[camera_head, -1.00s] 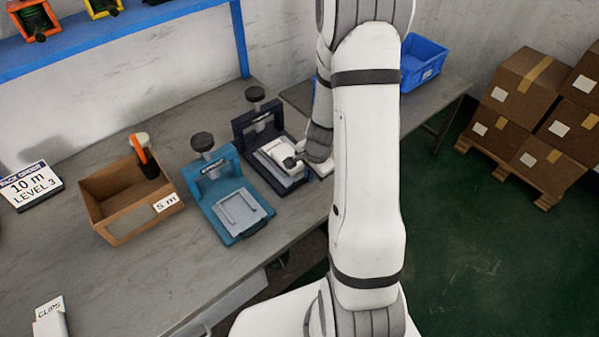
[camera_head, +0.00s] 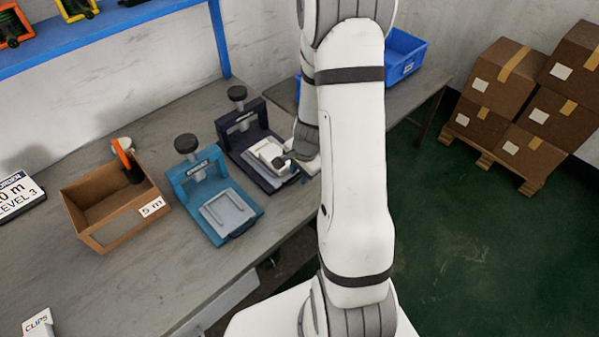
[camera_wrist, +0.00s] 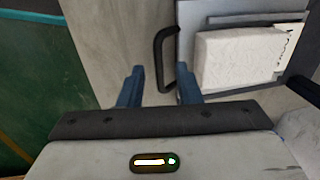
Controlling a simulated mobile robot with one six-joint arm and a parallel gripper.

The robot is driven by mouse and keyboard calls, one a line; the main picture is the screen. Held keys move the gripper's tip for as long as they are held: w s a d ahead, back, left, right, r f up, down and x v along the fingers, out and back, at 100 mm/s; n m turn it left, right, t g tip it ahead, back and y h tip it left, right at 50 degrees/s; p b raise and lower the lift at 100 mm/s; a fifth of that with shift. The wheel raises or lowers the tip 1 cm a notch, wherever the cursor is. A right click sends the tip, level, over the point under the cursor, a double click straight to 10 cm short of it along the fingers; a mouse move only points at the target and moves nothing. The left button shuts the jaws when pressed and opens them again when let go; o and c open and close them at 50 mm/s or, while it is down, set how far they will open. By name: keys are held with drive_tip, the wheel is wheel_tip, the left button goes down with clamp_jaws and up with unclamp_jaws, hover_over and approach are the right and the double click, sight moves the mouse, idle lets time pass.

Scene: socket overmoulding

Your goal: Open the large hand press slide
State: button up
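Two hand presses stand on the bench: a teal one (camera_head: 190,172) and a dark navy one (camera_head: 228,128) behind and right of it. I cannot tell their labels. In the wrist view, a grey slide plate (camera_wrist: 228,17) carries a pale, rough block (camera_wrist: 240,58). A black bar handle (camera_wrist: 158,58) is on the plate's left side. My gripper (camera_wrist: 160,78) is open, its two blue fingers apart, with the handle's near end between them in the picture. Whether they touch it is unclear.
A cardboard box (camera_head: 90,228) marked 5 m stands left of the teal press. A blue bin (camera_head: 408,55) sits on the bench at the back. Stacked cartons (camera_head: 495,75) stand on a pallet at right. Green floor is clear below them.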

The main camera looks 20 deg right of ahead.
wheel_tip(320, 180, up, 8)
drive_tip(key=s+p, duration=0.1)
drive_tip(key=shift+s+d+f, duration=0.15)
drive_tip(key=shift+d+f, duration=0.1)
idle(0.4)
drive_tip(key=s+a+r+n, duration=0.5)
drive_tip(key=s+r+n, duration=0.2)
drive_tip(key=r, duration=0.3)
drive_tip(key=s+a+r+n+t, duration=0.1)
drive_tip(key=s+a+r+n, duration=0.4)
drive_tip(key=s+r+n, duration=0.2)
wheel_tip(320, 180, up, 3)
drive_tip(key=shift+s+a+f+h, duration=0.15)
drive_tip(key=shift+s+a+h, duration=0.15)
drive_tip(key=shift+s, duration=0.25)
